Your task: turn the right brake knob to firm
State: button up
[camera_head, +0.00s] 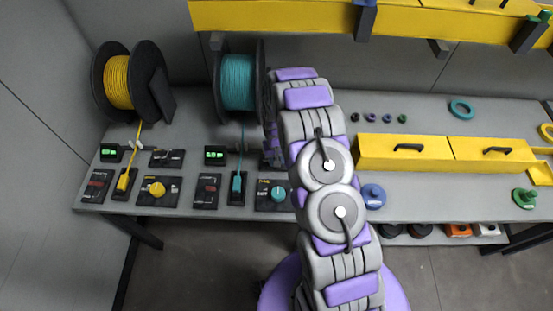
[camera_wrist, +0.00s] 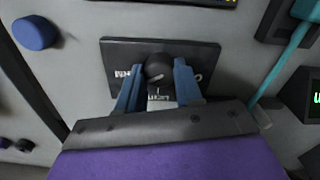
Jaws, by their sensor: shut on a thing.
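The right brake knob (camera_wrist: 158,67) is a round black knob on a dark panel (camera_wrist: 118,52) in the wrist view. My gripper (camera_wrist: 158,82) has its two blue fingers on either side of the knob and is shut on it. White lettering on the panel is partly hidden by the fingers, and I cannot read the knob's setting for sure. In the head view, my arm hides the fingertips and most of this area behind the teal knob (camera_head: 278,194).
A teal spool (camera_head: 238,82) and a yellow spool (camera_head: 117,82) stand at the back left. The teal strand (camera_wrist: 286,65) runs close beside the panel. A lit display (camera_head: 214,154) is left of my arm. Yellow drawers (camera_head: 400,152) stand to the right.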

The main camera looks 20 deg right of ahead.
jog(key=shift+w+r, duration=0.1)
jog(key=shift+w, duration=0.15)
jog(key=o, duration=1)
jog(key=shift+s, duration=0.15)
jog(key=shift+o, duration=0.2)
notch_tip(320, 180, up, 17)
jog(key=shift+p, duration=0.45)
